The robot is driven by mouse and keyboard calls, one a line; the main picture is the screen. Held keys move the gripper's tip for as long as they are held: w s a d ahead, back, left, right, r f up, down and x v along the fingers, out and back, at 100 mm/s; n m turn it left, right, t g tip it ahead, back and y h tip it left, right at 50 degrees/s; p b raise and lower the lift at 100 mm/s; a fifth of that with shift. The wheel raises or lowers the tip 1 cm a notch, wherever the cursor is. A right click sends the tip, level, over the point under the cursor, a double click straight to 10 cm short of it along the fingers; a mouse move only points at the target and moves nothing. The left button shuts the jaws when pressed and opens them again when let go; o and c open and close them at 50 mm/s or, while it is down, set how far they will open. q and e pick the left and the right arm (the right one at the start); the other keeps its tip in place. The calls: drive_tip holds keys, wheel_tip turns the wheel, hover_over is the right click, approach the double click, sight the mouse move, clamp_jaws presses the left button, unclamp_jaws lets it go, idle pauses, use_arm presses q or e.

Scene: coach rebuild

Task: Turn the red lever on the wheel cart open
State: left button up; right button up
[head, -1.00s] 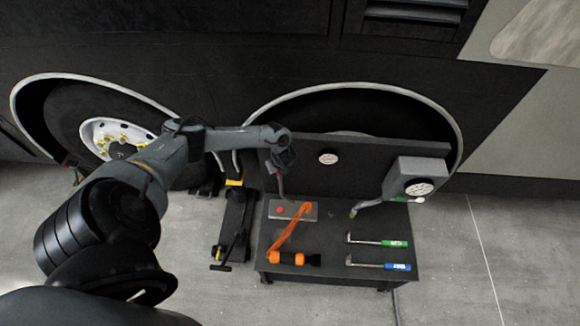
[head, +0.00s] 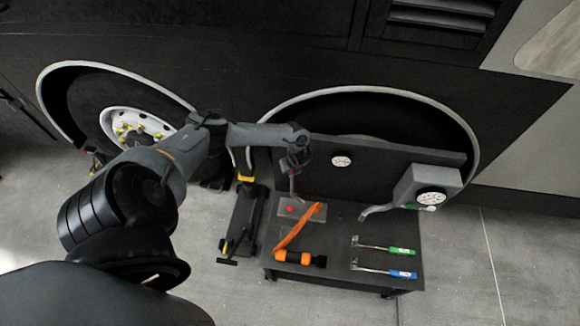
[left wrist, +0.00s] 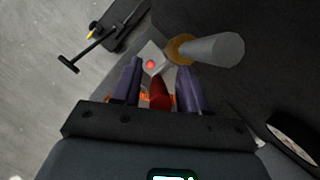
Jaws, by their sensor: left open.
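The red lever (left wrist: 160,93) shows in the left wrist view as a dark red bar between the two fingers. My left gripper (left wrist: 158,80) is open around it; I cannot tell whether either finger touches it. A grey cylinder with a brass-coloured ring (left wrist: 215,49) lies just beyond the fingertips. In the head view my left gripper (head: 294,180) points down over the left part of the wheel cart (head: 345,225), in front of its upright panel. The lever is mostly hidden by the gripper there. My right gripper is not in view.
On the cart are a plate with a red button (head: 290,209), an orange tool (head: 300,238), green-handled (head: 401,251) and blue-handled (head: 402,274) tools, and a gauge box (head: 428,187) with a nozzle. A black floor jack (head: 246,222) stands left of the cart. Floor at right is clear.

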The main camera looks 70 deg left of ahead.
use_arm(q)
drive_tip(key=p+v, duration=0.2)
drive_tip(key=v, duration=0.8)
drive_tip(key=shift+r, duration=0.35)
drive_tip(key=shift+d, duration=0.15)
